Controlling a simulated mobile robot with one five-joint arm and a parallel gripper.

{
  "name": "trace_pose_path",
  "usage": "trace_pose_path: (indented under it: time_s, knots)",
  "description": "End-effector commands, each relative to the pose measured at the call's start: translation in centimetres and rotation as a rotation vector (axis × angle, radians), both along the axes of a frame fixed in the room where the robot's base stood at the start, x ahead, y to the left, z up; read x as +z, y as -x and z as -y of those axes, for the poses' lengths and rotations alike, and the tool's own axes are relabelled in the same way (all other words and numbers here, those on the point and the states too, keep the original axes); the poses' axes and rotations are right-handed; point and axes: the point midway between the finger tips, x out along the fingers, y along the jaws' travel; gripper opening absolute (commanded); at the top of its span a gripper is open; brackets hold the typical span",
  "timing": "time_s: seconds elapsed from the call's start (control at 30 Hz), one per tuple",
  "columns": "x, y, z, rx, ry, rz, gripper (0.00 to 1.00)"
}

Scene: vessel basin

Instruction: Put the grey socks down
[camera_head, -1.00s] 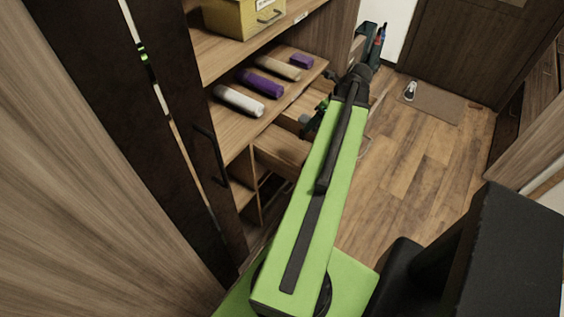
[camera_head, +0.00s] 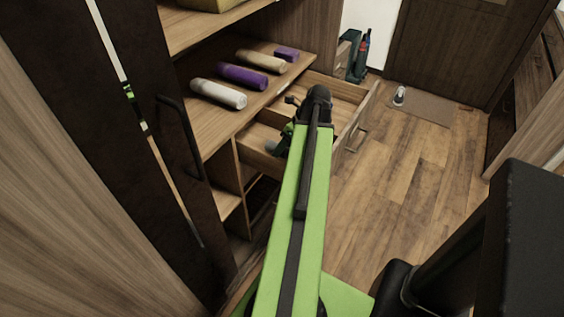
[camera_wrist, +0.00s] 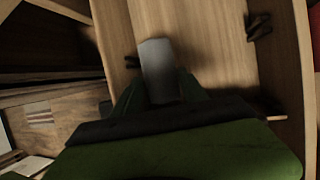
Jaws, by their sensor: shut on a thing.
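The grey socks (camera_wrist: 158,65) show in the wrist view as a smooth grey bundle between the fingertips of my gripper (camera_wrist: 160,95). My gripper is shut on them and holds them over pale wood. In the head view my gripper (camera_head: 284,146) is partly hidden by my arm, over the open drawer (camera_head: 345,101).
A shelf (camera_head: 222,122) left of the drawer bears a white roll (camera_head: 218,94), a purple roll (camera_head: 243,76), a tan roll (camera_head: 260,61) and a small purple item (camera_head: 287,54). A shoe (camera_head: 399,96) lies on a mat by the door. The floor at right is clear.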

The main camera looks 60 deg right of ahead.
Motion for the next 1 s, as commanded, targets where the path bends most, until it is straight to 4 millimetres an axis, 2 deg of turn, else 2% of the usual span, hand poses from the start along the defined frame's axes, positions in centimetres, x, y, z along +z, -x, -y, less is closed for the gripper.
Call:
trace_pose_path:
  time_s: [0.1, 0.3, 0.57, 0.7, 0.73, 0.87, 1.0]
  knots:
    - [-0.4, 0.0, 0.0, 0.0, 0.0, 0.0, 0.12]
    - [-3.8, 0.0, 0.0, -0.001, 0.0, 0.0, 0.12]
    - [-3.5, 0.1, 0.0, -0.001, 0.001, 0.0, 0.12]
    - [-4.0, 0.1, 0.0, -0.001, 0.001, 0.0, 0.12]
    - [-3.9, 0.1, 0.0, -0.001, 0.001, 0.0, 0.53]
    - [-3.8, 0.1, 0.1, -0.002, 0.0, -0.001, 0.7]
    - [-3.8, 0.1, 0.1, -0.003, 0.001, -0.001, 0.72]
